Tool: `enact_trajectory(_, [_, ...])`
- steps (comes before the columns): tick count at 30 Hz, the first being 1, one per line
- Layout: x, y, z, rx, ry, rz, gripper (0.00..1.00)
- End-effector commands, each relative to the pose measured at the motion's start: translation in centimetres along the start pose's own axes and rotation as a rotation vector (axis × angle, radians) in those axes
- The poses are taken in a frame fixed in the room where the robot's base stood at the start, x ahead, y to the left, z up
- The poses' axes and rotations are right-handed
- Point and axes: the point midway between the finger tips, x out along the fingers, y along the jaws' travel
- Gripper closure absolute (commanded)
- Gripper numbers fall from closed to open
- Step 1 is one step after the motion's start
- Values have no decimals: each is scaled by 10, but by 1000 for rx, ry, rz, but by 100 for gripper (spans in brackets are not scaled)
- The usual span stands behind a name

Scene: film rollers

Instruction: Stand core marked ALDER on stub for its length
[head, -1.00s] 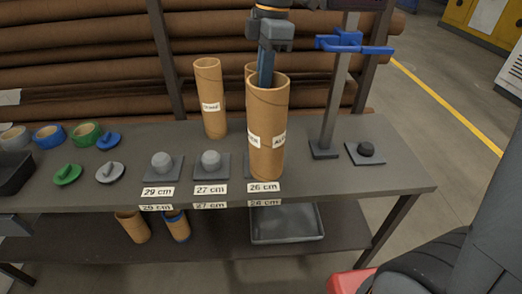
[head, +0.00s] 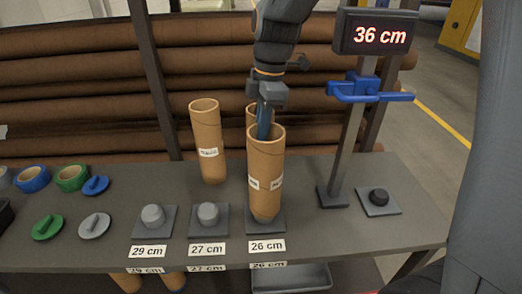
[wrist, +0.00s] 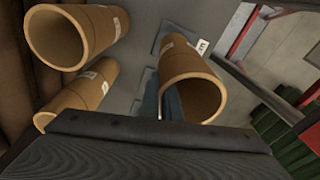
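The tan cardboard core (head: 265,160) stands upright over the 26 cm stub's plate (head: 278,226) in the head view. Its two white labels show partly; their words are too small to read now, though one began "AL" earlier. My gripper (head: 265,122) is at the core's top rim, with a blue finger at the opening. In the wrist view the core (wrist: 190,75) is at the gripper, a finger against its wall. My gripper seems closed on that wall.
Two cores stand behind, one at left (head: 207,145) and one mostly hidden (head: 251,112). Stubs marked 27 cm (head: 208,215) and 29 cm (head: 153,217) are bare. At right are a post with a blue clamp (head: 368,90), a 36 cm display (head: 375,33) and a black-knobbed plate (head: 378,198).

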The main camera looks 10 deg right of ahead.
Motion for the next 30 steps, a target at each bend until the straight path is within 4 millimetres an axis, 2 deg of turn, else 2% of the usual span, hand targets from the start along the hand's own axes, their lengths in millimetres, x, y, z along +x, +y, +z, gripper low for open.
enact_trajectory(9, [36,-1,2,-2,1,-1,100])
enact_trajectory(22, [43,0,3,-4,0,0,100])
enact_trajectory(24, [43,0,3,-4,0,0,86])
enact_trajectory(26, [42,0,3,-4,0,0,78])
enact_trajectory(30, [42,0,3,-4,0,0,78])
